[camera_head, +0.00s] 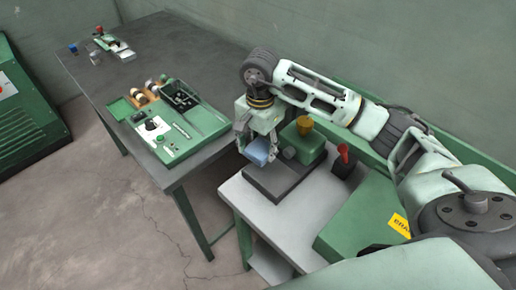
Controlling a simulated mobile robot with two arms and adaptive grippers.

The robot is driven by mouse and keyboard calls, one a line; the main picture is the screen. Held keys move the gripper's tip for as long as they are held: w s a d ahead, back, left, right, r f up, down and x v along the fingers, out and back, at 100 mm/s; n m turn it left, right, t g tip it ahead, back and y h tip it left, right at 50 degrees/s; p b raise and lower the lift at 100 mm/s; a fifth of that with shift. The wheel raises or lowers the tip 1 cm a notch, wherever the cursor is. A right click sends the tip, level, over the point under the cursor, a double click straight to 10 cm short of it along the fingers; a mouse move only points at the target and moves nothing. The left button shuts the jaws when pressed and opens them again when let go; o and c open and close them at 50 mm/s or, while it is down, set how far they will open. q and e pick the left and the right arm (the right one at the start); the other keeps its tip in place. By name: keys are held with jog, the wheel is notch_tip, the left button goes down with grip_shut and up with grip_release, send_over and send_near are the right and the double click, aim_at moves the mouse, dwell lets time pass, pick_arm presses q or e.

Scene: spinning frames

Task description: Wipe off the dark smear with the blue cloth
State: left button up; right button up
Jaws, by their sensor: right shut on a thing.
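My right gripper (257,142) reaches in from the right, points down and is shut on the blue cloth (260,153). The cloth is a small light blue pad below the fingers, at the back left end of a dark block-like base (276,186) on the light grey table (239,200). I cannot tell whether the cloth touches the base or hangs just above it. I cannot make out the dark smear; the gripper and cloth hide part of the base. My left gripper is out of view.
A red-topped lever (343,153) stands further right. A green cabinet (25,110) stands far left.

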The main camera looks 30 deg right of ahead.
jog(key=shift+r, duration=0.6)
jog(key=shift+w+r+p, duration=0.25)
jog(key=shift+r+p, duration=0.3)
jog(key=shift+r, duration=0.15)
jog(key=shift+s+r, duration=0.15)
jog(key=shift+r, duration=0.45)
jog(key=shift+f, duration=0.1)
